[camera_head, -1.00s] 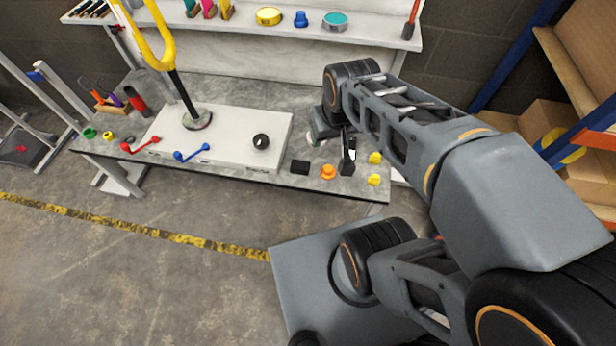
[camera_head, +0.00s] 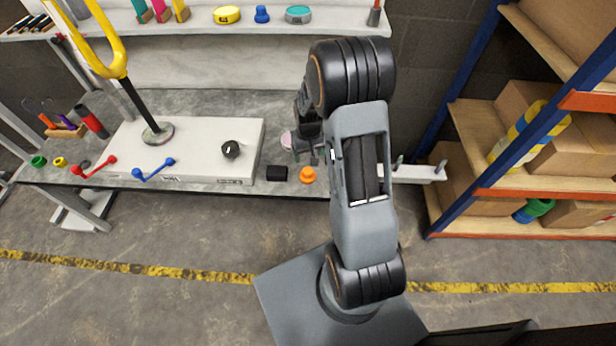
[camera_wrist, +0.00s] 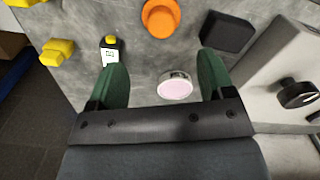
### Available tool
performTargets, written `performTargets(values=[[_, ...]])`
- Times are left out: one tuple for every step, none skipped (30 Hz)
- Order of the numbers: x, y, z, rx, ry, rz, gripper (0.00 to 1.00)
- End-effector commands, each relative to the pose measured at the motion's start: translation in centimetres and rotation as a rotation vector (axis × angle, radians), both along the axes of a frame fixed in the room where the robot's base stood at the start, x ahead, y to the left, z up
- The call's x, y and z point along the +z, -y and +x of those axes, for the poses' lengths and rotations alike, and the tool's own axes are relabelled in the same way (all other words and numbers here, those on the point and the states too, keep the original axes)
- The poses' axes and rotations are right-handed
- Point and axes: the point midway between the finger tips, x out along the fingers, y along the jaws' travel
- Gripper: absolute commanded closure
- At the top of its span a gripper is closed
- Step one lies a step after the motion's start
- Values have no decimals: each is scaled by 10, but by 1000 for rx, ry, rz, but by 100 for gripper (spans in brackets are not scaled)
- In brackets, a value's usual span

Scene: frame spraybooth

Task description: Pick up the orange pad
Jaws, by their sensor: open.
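The orange pad (camera_head: 307,175) is a small round orange piece on the grey workbench (camera_head: 215,101), near its front edge. My gripper (camera_wrist: 163,82) has green fingertips, spread apart, with nothing gripped. A pale pink disc with a metal rim (camera_wrist: 175,86) shows between the fingers in the wrist view, apart from both. In the head view my arm partly hides the gripper.
A black block (camera_head: 277,173) lies left of the pad; it also shows in the wrist view (camera_wrist: 227,33). A yellow-and-black item with a white label (camera_wrist: 110,50) and yellow pieces (camera_wrist: 58,52) lie on its other side. A white case (camera_head: 195,135) fills the bench's middle.

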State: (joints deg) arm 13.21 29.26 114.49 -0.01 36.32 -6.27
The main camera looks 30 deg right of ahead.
Motion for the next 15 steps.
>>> performTargets(values=[[-11, 0, 0, 0, -3, 0, 25], [-17, 0, -1, 0, -4, 0, 25], [-23, 0, -1, 0, -2, 0, 25], [-27, 0, -1, 0, -2, 0, 25], [-32, 0, -1, 0, -3, 0, 25], [-36, 0, 0, -1, -1, 0, 25], [-40, 0, 0, -1, -1, 0, 25], [-42, 0, 0, -1, -1, 0, 25], [-45, 0, 0, -1, -1, 0, 25], [-47, 0, 0, -1, 0, 0, 25], [-48, 0, 0, -1, 1, 0, 25], [-50, 0, 0, -1, 2, 0, 25], [-50, 0, 0, -1, 2, 0, 25], [-52, 0, 0, 0, 1, 0, 25], [-55, 0, 0, 0, 0, 0, 25]])
